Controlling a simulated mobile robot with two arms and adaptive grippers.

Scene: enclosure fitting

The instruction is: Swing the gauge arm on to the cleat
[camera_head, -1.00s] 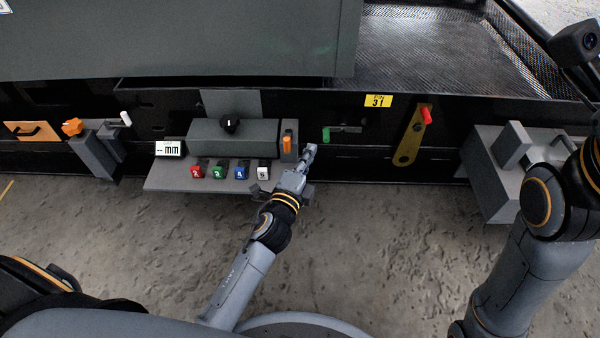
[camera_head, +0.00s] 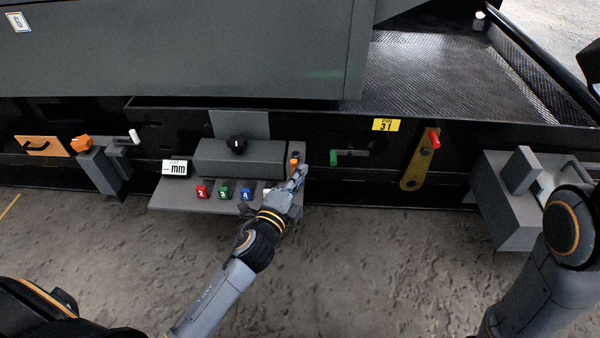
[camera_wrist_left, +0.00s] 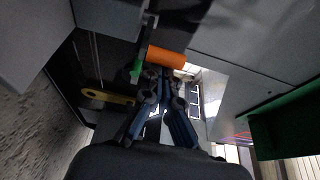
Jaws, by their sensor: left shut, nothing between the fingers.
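A station with a "-- mm" display (camera_head: 175,168) and a grey block with a black knob (camera_head: 237,145) sits on the bench front; I take it for the gauge. An orange handle (camera_head: 293,163) stands at its right end, possibly the gauge arm's grip. My left gripper (camera_head: 301,172) is shut and empty, close beside this handle. In the left wrist view the orange handle (camera_wrist_left: 166,57) lies just beyond the fingertips (camera_wrist_left: 165,82); I cannot tell whether they touch. I cannot identify the cleat for certain. My right arm shows at the right, its gripper out of view.
Red, green and blue numbered blocks (camera_head: 224,193) sit on the shelf; my left gripper covers a white one. A green lever (camera_head: 335,157), a yellow bar with a red knob (camera_head: 411,170) and a grey bracket (camera_head: 505,200) are to the right.

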